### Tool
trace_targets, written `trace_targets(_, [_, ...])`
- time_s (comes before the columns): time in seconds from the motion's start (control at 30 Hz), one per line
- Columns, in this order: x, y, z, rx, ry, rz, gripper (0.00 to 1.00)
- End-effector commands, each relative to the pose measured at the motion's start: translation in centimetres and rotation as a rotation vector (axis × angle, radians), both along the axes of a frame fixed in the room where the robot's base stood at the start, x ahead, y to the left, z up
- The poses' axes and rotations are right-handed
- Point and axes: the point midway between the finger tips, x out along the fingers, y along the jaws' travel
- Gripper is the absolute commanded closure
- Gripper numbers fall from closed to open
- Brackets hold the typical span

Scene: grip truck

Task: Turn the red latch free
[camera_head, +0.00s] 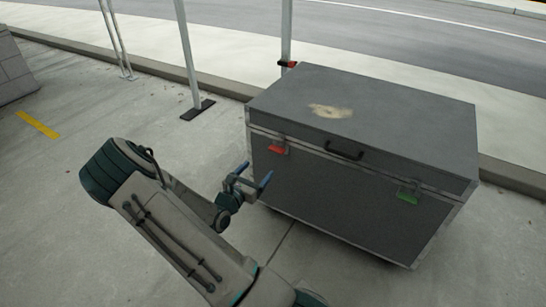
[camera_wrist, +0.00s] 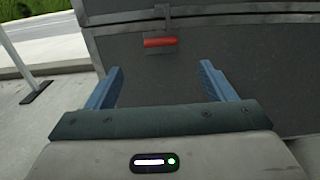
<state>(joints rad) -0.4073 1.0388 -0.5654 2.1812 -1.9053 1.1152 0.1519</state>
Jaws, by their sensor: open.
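The red latch (camera_head: 276,149) is on the front of a grey case (camera_head: 330,197), at the left part of the seam under the lid. In the wrist view the red latch (camera_wrist: 160,42) lies level on a metal plate, ahead of my gripper and above the gap between its fingers. My gripper (camera_head: 254,176) is open and empty, a little left of and below the latch in the head view. Its two blue fingers (camera_wrist: 163,74) stand wide apart in the wrist view. They look apart from the latch.
A green latch (camera_head: 408,193) is at the right of the case front, with a black handle (camera_head: 344,150) between the latches. Metal posts (camera_head: 188,60) stand behind and left of the case. Open pavement (camera_head: 90,100) lies to the left.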

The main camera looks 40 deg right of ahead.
Motion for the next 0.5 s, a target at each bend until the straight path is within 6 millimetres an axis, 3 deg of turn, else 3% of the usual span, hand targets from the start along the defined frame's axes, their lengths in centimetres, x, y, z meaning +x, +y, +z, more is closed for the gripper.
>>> trace_targets(0.3, [2.5, -6.5, -0.3, 0.001, -0.004, -0.005, 0.24])
trace_targets(0.5, [3.8, -9.2, -0.2, 0.000, -0.003, -0.003, 0.24])
